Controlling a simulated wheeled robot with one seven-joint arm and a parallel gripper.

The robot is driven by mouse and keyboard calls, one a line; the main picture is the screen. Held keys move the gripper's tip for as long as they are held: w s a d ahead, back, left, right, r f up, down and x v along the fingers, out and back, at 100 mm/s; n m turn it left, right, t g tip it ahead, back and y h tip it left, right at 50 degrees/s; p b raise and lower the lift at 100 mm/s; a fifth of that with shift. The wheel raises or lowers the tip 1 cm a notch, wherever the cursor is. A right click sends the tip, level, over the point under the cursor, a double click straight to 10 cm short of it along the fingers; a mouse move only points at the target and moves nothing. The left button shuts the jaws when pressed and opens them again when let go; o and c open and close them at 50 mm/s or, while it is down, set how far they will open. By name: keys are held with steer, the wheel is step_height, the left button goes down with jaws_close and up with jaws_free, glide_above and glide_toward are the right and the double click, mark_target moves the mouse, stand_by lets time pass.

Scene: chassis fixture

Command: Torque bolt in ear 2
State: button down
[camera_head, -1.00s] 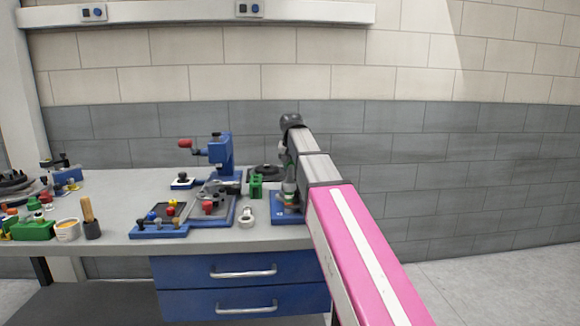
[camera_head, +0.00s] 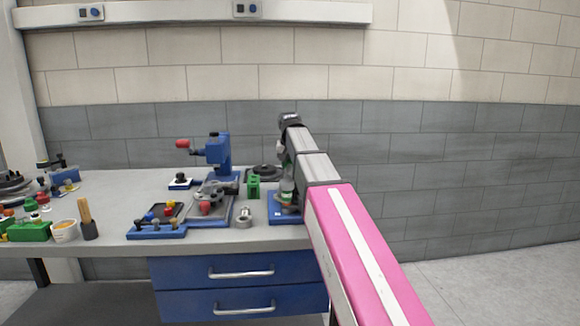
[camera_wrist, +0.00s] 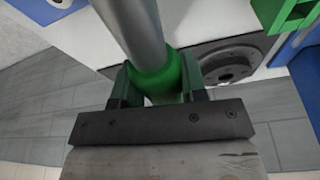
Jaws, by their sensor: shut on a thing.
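My gripper (camera_wrist: 156,82) is shut on a grey cylindrical tool with a green collar (camera_wrist: 150,72) in the wrist view. The tool's shaft runs up out of the picture, so its far end is hidden. In the head view my gripper (camera_head: 287,190) hangs low over a blue pad at the right end of the bench (camera_head: 277,217). The grey chassis fixture with a blue edge (camera_head: 222,216) lies to its left, with a red part (camera_head: 206,208) on it. Ear 2 and its bolt are too small to tell apart.
A green block (camera_head: 254,187) and a dark disc (camera_head: 264,169) stand close left of my gripper. A grey ring (camera_head: 246,221) lies in front.

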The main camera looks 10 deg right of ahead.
steer(key=shift+r, duration=0.9)
stand_by(0.3)
steer(key=shift+r, duration=2.4)
steer(key=shift+d, duration=0.1)
